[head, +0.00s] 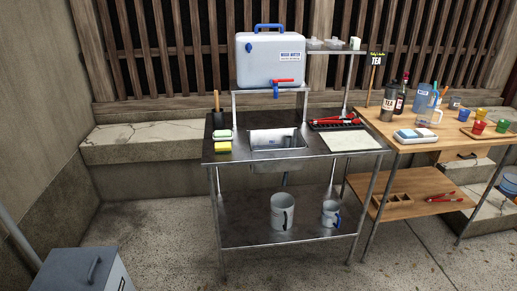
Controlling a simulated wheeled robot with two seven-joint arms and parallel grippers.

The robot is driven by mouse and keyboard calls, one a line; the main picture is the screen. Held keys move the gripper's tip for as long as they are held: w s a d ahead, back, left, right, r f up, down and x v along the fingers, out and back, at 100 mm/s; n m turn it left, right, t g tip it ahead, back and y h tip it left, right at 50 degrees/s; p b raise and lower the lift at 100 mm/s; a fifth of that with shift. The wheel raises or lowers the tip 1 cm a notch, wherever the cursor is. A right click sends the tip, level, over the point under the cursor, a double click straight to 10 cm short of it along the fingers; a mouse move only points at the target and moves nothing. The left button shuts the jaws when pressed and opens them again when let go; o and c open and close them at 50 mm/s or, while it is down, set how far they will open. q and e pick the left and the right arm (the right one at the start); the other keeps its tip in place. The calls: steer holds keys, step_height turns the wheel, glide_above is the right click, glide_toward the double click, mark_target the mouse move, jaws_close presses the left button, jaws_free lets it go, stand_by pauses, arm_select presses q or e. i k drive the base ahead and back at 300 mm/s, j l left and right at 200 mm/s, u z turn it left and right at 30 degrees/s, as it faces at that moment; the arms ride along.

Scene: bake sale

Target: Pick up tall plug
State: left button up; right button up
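No thing in the head view can be told for sure as the tall plug. A metal sink basin (277,141) is set in a steel wash stand (232,153); its drain is too small to make out. A black tray (338,127) right of the basin holds small red and dark items, too small to name. Two pale jugs stand upright on the lower shelf: a taller jug (282,211) and a shorter jug (330,213) with a blue handle. Neither of my grippers is in view.
A water container (270,58) with a red-and-blue tap stands on a raised shelf above the basin. A sponge (222,147) lies left of the basin. A wooden table (440,139) with cups and bottles stands at right. A grey lidded box (75,270) is front left. The floor (165,240) between is clear.

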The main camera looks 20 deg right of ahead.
mark_target(289, 138)
steer(key=i+l+u, duration=0.2)
steer(key=l+u, duration=0.2)
steer(key=l, duration=0.5)
steer(key=l+u, duration=0.35)
steer(key=l, duration=0.5)
steer(key=l+u, duration=0.15)
steer(key=l, duration=2.8)
